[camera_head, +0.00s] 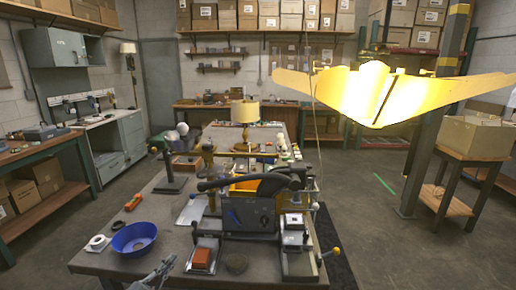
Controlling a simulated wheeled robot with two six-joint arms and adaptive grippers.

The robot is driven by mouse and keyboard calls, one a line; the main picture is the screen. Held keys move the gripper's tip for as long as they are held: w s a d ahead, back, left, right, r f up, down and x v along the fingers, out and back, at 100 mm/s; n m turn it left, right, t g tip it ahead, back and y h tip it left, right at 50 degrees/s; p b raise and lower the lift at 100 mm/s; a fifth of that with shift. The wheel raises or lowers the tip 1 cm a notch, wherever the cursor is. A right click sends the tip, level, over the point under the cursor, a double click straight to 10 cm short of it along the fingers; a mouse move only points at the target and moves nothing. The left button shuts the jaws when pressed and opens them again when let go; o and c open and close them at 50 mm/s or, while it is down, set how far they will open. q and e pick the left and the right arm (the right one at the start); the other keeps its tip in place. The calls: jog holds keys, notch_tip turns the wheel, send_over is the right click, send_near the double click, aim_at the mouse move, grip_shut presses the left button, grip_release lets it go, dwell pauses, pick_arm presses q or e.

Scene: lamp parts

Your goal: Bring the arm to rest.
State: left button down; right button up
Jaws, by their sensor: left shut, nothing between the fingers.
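My left gripper (166,268) shows at the bottom edge of the head view, low over the near edge of the workbench (172,232). It is shut and empty, just below and right of a blue bowl (134,238), apart from it as far as I can tell. Only the end of the arm shows; the rest is cut off by the frame. My right gripper is not in view. A lamp with a yellowish shade (245,111) stands farther back on the bench.
A dark machine with a long curved handle (250,195) fills the bench middle. A tray with a reddish block (202,256) lies right of my gripper. A white ring (97,243) lies left. A bright yellow winged shape (350,92) hangs upper right. Open floor (420,262) lies right.

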pick_arm(q)
jog(key=s+a+f+n+g+y, duration=0.1)
jog(key=s+f+n+g+y, duration=0.85)
jog(key=n, duration=0.45)
jog(key=s+d+f+n+g, duration=0.1)
jog(key=s+d+g, duration=0.15)
jog(key=s, duration=0.55)
jog(key=s+d+f+n+g, duration=0.1)
jog(key=s+d+g, duration=0.15)
jog(key=s, duration=0.55)
jog(key=s+a+f+g, duration=0.1)
jog(key=a+f, duration=0.1)
jog(key=f, duration=1)
jog(key=s+a+f+g, duration=0.1)
jog(key=s+f, duration=0.1)
jog(key=f, duration=1.1)
jog(key=s+a+f+n, duration=0.1)
jog(key=s+f, duration=1.6)
jog(key=s, duration=0.1)
jog(key=shift+s+a+f+g, duration=0.15)
jog(key=shift+s+f+g, duration=0.05)
jog(key=shift+s+g, duration=0.25)
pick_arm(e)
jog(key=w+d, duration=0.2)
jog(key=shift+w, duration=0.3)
